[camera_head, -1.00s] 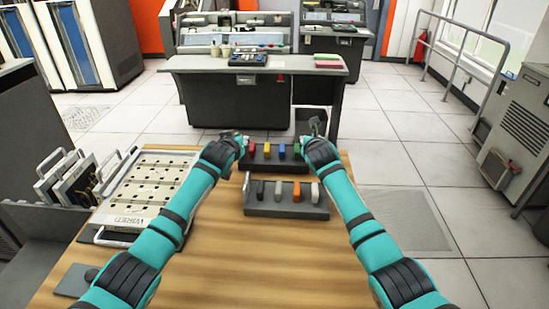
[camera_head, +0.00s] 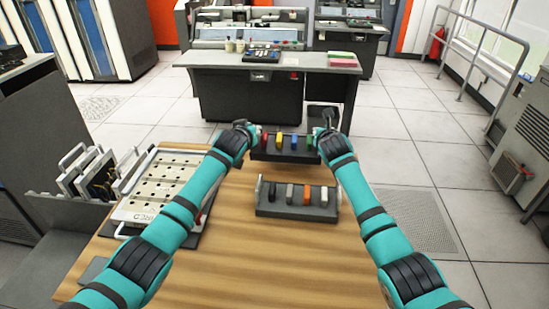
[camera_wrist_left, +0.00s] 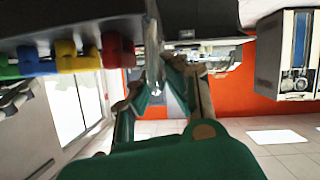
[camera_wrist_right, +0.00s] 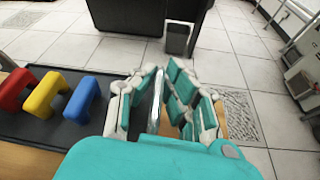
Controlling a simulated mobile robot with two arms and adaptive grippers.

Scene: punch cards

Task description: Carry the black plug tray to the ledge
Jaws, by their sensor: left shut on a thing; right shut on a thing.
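The black plug tray (camera_head: 285,156) hangs level between my two grippers, over the far edge of the wooden table. It bears red, yellow, blue and green plugs. It also shows in the left wrist view (camera_wrist_left: 65,20) and in the right wrist view (camera_wrist_right: 45,132). My left gripper (camera_head: 246,132) is shut on its left end, at a metal handle. My right gripper (camera_head: 320,132) is shut on its right end; a thin metal handle (camera_wrist_right: 155,103) stands between its fingers. The grey console desk behind has a flat ledge-like top (camera_head: 215,60).
A grey tray (camera_head: 295,210) with dark, grey and orange plugs stands on the wooden table (camera_head: 265,260). A pale panel (camera_head: 165,182) lies at the left, beside a rack of boards (camera_head: 90,178). Tiled floor (camera_head: 400,160) is open at right and between table and console.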

